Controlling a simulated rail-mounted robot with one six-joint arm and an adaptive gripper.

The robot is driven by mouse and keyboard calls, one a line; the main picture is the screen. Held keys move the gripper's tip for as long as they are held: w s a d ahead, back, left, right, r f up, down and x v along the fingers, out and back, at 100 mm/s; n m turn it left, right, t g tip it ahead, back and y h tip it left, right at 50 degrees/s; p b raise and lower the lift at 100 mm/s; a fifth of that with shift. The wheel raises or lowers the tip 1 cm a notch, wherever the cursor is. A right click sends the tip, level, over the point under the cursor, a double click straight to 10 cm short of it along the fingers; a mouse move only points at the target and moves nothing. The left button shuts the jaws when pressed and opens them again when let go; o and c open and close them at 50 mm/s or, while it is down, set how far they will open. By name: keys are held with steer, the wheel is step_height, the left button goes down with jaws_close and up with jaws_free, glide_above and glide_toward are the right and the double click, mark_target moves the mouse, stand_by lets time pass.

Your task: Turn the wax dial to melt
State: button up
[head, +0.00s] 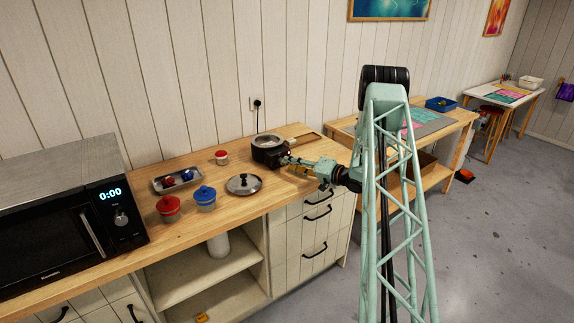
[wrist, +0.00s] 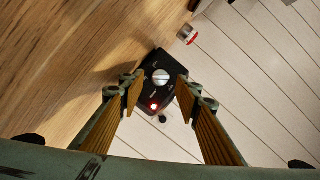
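The black wax pot (head: 268,153) stands on the wooden counter near the wall, with its round metal top open. Its front face (wrist: 152,90) fills the middle of the wrist view. The pale round dial (wrist: 161,77) sits on that face, with a thin line across it; I cannot read its setting. A small red light (wrist: 154,106) glows near the dial. My gripper (wrist: 160,88) is open, its fingers on either side of the dial in the picture, with a gap to each side and nothing held. In the head view my gripper (head: 287,160) is close in front of the pot.
A metal lid (head: 243,184) lies left of my gripper. A small red-topped jar (head: 222,157), a red-lidded pot (head: 169,208), a blue-lidded pot (head: 204,198) and a tray (head: 158,187) stand farther left. A microwave (head: 60,230) fills the left end.

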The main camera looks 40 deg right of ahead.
steer(key=shift+v, duration=4.25)
